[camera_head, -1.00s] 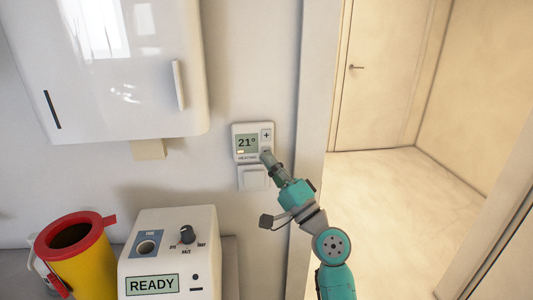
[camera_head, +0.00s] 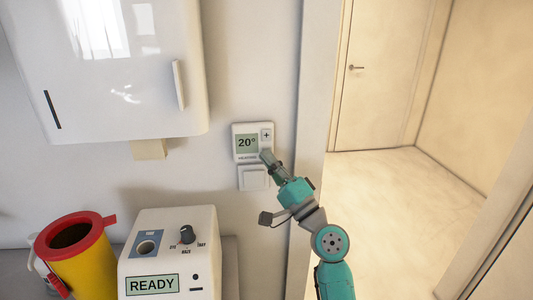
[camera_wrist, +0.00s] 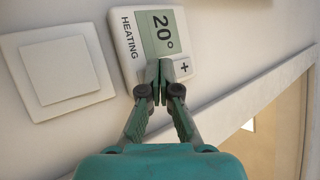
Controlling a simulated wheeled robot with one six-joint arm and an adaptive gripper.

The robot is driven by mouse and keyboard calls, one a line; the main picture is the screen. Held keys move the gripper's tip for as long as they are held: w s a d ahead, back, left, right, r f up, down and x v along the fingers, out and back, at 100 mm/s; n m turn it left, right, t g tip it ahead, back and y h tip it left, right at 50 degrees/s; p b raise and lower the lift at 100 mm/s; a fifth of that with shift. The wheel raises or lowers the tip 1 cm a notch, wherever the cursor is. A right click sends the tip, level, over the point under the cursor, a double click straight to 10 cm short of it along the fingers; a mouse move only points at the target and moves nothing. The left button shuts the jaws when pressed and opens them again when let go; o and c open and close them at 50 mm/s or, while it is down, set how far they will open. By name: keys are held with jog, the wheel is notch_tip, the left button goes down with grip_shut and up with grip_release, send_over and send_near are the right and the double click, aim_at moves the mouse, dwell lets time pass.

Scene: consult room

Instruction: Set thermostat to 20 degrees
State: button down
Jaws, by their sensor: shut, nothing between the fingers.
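The white thermostat (camera_head: 251,141) is on the wall, and its display reads 20°. Its plus button (camera_head: 266,134) is at the upper right of its face. In the wrist view the thermostat (camera_wrist: 124,32) shows turned on its side, with the reading 20° and the word HEATING. My gripper (camera_head: 266,156) is shut and empty, with its tips at the lower right of the thermostat, below the plus button. The tips hide the spot under them; whether they touch it I cannot tell. The closed fingers (camera_wrist: 160,68) also show in the wrist view.
A white wall switch (camera_head: 253,178) is just below the thermostat. A white cabinet (camera_head: 110,70) hangs at the upper left. A white device reading READY (camera_head: 170,255) and a yellow bin with a red rim (camera_head: 85,265) stand at the lower left. An open doorway is at right.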

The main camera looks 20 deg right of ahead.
jog(key=shift+s, duration=0.1)
dwell(0.3)
jog(key=shift+s+a, duration=0.1)
jog(key=shift+s, duration=0.5)
jog(key=shift+s+a, duration=0.25)
jog(key=shift+s, duration=1)
jog(key=shift+s+a, duration=0.25)
jog(key=shift+s, duration=0.95)
